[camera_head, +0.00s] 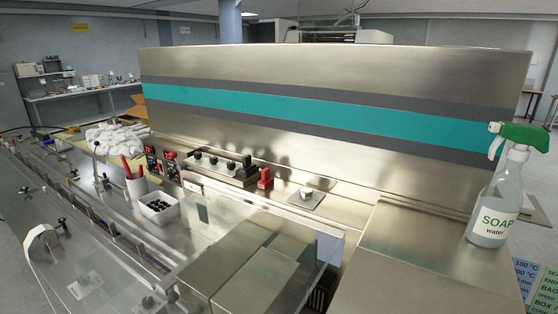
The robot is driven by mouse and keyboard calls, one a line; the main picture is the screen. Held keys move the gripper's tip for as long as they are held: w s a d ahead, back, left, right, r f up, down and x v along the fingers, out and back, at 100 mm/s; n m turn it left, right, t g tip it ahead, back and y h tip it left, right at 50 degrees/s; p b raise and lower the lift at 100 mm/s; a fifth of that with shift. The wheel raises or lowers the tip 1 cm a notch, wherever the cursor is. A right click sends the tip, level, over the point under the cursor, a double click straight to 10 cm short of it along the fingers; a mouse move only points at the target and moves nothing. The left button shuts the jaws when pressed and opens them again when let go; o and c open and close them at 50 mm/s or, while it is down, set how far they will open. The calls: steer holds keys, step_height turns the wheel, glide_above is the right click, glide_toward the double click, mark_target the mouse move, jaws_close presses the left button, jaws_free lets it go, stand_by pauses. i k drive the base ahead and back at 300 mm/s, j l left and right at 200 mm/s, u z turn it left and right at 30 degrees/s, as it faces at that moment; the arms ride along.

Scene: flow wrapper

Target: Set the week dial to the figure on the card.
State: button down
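A row of small black knobs (213,159) sits on a metal strip at the foot of the steel machine housing. A pale round knob or dial (306,191) sits on a square plate to the right of them. I cannot tell which of these is the week dial, and no figures on them are legible. My gripper is not in view.
A spray bottle marked soap water (492,212) stands on the steel top at right. Clear guards (330,250) cover the line in front.

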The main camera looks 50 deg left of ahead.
mark_target(198, 155)
steer(key=u, duration=1.7)
steer(key=i+j, duration=0.3)
steer(key=j, duration=0.2)
steer(key=i+j, duration=0.25)
steer(key=j, duration=0.25)
steer(key=i+j, duration=0.3)
steer(key=j, duration=0.15)
steer(key=i+j, duration=0.3)
steer(key=j, duration=0.2)
steer(key=i+j, duration=0.25)
steer(key=j, duration=0.25)
steer(key=i+j, duration=0.3)
steer(key=j, duration=0.2)
steer(key=i+j, duration=0.25)
steer(key=j, duration=0.25)
steer(key=i+j, duration=0.3)
steer(key=j, duration=0.15)
steer(key=j+z, duration=0.15)
steer(key=z, duration=0.25)
steer(key=i+j+z, duration=0.1)
steer(key=z, duration=0.3)
steer(key=j+z, duration=0.25)
steer(key=z, duration=0.15)
steer(key=j+z, duration=0.15)
steer(key=z, duration=0.25)
